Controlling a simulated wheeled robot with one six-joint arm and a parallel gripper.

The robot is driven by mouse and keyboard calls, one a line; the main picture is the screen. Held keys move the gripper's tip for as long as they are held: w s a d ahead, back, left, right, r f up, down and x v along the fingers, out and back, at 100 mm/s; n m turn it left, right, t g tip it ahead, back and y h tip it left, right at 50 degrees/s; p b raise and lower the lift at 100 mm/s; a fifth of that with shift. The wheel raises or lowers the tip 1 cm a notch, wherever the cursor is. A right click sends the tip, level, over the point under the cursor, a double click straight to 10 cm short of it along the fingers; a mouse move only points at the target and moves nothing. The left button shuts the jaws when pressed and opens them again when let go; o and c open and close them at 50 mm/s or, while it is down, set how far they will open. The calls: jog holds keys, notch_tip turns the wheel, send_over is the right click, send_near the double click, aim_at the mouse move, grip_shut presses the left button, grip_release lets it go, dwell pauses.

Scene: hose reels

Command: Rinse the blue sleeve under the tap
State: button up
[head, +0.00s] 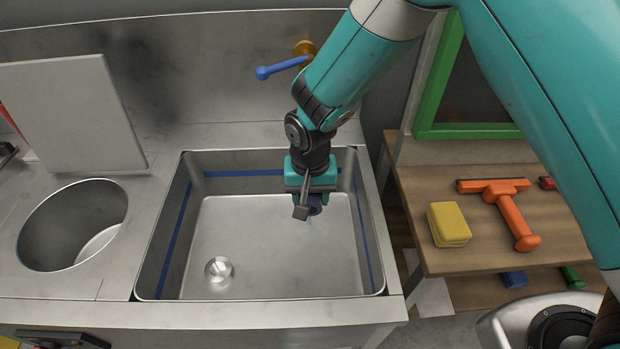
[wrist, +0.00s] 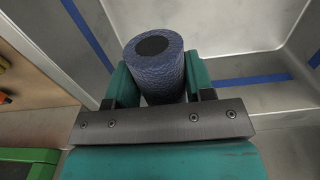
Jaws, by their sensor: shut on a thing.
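The blue sleeve (wrist: 160,78) is a dark blue, textured cylinder with a dark round opening at its end. My gripper (wrist: 157,90) is shut on it, with a teal finger on each side. In the head view my gripper (head: 309,198) hangs over the right part of the steel sink (head: 250,235), and only a small bit of the sleeve (head: 316,204) shows there. The tap's blue lever (head: 281,68) and brass body (head: 305,48) show on the back wall. My arm hides the rest of the tap. A faint pale trace shows below the sleeve; I cannot tell if it is water.
The sink has a drain (head: 219,270) and a blue line around its walls. A round bin opening (head: 72,225) and a grey panel (head: 75,112) are to the left. A wooden shelf (head: 480,250) at right holds a yellow sponge (head: 448,224) and an orange squeegee (head: 510,212).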

jog(key=s+r+p, duration=0.3)
jog(key=s, duration=0.7)
jog(key=shift+a, duration=0.15)
dwell(0.4)
